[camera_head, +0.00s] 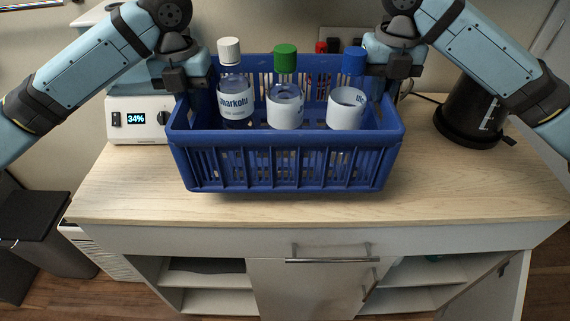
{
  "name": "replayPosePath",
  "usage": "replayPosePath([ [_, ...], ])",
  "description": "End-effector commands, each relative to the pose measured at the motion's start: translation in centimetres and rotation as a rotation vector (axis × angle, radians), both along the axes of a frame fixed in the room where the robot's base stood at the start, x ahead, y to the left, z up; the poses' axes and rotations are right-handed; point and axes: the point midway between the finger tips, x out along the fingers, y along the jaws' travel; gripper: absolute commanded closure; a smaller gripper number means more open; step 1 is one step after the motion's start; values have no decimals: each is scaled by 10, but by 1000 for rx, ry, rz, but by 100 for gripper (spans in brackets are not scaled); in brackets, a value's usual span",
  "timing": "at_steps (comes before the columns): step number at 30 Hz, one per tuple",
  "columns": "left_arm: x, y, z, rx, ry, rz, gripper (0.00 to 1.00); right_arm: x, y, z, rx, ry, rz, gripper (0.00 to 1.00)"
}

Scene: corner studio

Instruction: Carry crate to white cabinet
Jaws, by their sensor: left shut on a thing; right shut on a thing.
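The blue plastic crate (285,168) is in the middle of the head view, over the wooden top of the white cabinet (320,240). I cannot tell for sure whether its bottom touches the top. Three bottles stand in it: one with a white cap (234,95), one with a green cap (286,100) and one with a blue cap (348,95). My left gripper (186,82) is shut on the crate's left side. My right gripper (388,75) is shut on its right side. The fingertips are partly hidden.
A white device with a display reading 34% (137,120) stands left of the crate. A black kettle-like thing (472,112) stands at the right. Small red-topped items show behind the crate. The front strip of the wooden top (300,209) is clear. A cabinet door stands open at lower right.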

Motion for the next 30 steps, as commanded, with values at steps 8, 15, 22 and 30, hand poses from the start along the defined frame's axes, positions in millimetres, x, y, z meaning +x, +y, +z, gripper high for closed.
replayPosePath([
  [8, 1, 1, -5, 0, -3, 2, 100, 0, -1, -5, 0, -2, -2, 100],
  [15, 1, 1, -16, 0, -3, 2, 100, 0, -1, -16, 0, -2, -2, 100],
  [22, 1, 1, -28, 0, -3, 2, 100, 0, -1, -28, 0, -2, -2, 100],
  [30, 1, 1, -42, 0, -3, 2, 100, 0, -1, -42, 0, -2, -2, 100],
])
